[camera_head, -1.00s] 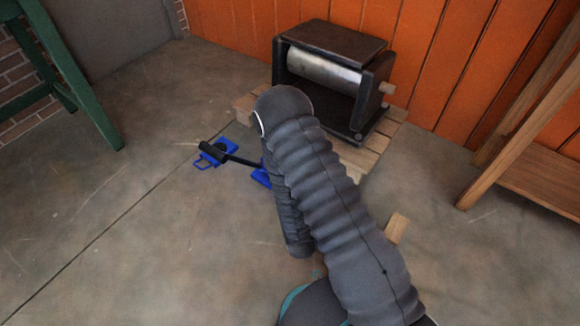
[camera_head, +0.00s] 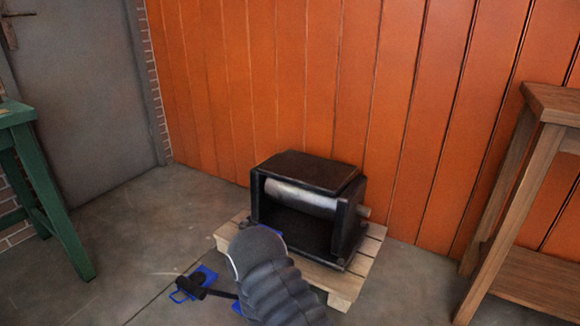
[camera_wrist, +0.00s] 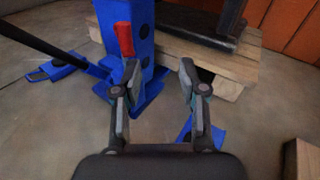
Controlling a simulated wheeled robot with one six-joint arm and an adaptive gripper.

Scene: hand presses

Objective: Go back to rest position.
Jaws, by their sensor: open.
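A black lever (camera_wrist: 45,45) runs from the press to the left. In the head view my arm hides most of the press, and only blue pieces and the black handle (camera_head: 190,287) show left of the arm. The gripper itself is hidden there.
A black roller machine (camera_head: 308,205) stands on a wooden pallet (camera_head: 345,288) against the orange wall. A green stand (camera_head: 45,180) is at the left, a wooden table (camera_head: 530,265) at the right. A wooden block (camera_wrist: 303,158) lies at lower right in the wrist view. Floor at left is clear.

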